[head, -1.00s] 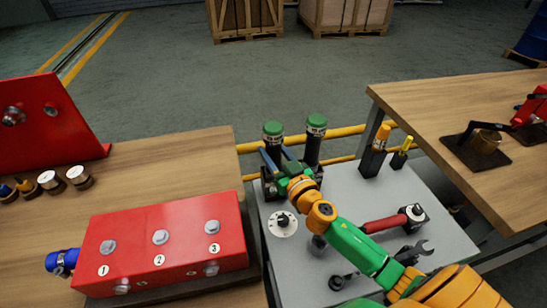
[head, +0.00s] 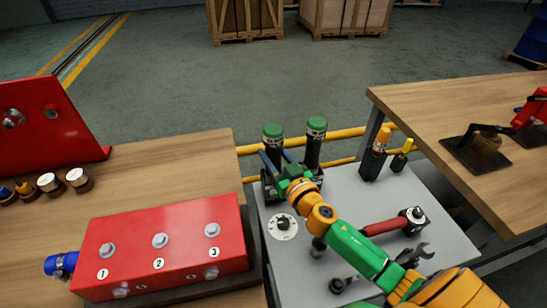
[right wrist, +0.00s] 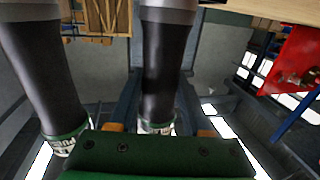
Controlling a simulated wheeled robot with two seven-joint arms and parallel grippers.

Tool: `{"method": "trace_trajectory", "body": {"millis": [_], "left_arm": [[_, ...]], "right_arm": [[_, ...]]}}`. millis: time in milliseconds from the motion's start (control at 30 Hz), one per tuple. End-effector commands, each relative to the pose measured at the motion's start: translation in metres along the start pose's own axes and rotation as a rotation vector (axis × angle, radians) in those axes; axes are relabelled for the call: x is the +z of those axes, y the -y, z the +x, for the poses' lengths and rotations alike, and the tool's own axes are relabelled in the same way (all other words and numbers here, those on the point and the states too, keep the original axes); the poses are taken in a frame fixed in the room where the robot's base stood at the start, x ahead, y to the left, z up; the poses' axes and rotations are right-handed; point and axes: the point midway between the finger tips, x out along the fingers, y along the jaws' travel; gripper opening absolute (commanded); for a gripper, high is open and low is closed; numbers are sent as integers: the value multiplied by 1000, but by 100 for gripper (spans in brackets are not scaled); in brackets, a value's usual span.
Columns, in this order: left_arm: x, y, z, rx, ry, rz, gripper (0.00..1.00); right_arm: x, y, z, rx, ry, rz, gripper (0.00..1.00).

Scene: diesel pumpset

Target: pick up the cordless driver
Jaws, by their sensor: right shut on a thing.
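Two upright black cylindrical tools with green caps stand side by side at the far left of the grey tray; they look like cordless drivers. My right gripper (head: 276,157) is at the left one (head: 273,138), its blue-grey fingers on either side of the black body, shut on it. In the right wrist view this body (right wrist: 163,60) runs between the fingers, and the other tool (right wrist: 42,70) stands beside it, outside the grip. The held tool's lower end is hidden behind my gripper, so I cannot tell whether it is lifted. My left gripper is not in view.
The right-hand tool (head: 315,140) stands close by. The grey tray (head: 435,205) also holds a dial (head: 283,227), a red-handled tool (head: 385,226), a wrench and yellow-handled tools (head: 381,140). A red block (head: 185,238) lies left; wooden benches flank both sides.

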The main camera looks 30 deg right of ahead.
Motion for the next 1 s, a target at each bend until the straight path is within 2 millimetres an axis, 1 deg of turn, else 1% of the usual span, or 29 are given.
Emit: {"method": "trace_trajectory", "body": {"millis": [67, 167, 267, 433, 600, 700, 800, 900, 1000], "left_arm": [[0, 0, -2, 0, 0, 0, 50], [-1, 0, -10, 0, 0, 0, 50], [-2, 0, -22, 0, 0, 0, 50], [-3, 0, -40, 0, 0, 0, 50], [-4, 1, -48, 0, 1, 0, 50], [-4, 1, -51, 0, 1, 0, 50], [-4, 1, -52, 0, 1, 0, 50], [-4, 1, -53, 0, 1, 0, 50], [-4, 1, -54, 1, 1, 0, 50]], "right_arm": [[-4, 0, 0, 0, -2, -1, 0], [-17, 0, 0, 0, -4, 0, 0], [-40, 0, 0, -1, -5, -2, 0], [-89, 1, 0, -4, -7, -4, 0], [-134, 0, 0, -2, -9, -3, 0], [-155, 0, 0, -1, -9, -2, 0], [-170, 0, 0, -1, -7, -2, 0], [-178, 0, 0, -1, -5, -1, 0], [-181, 0, 0, 0, -4, -1, 0]]}}
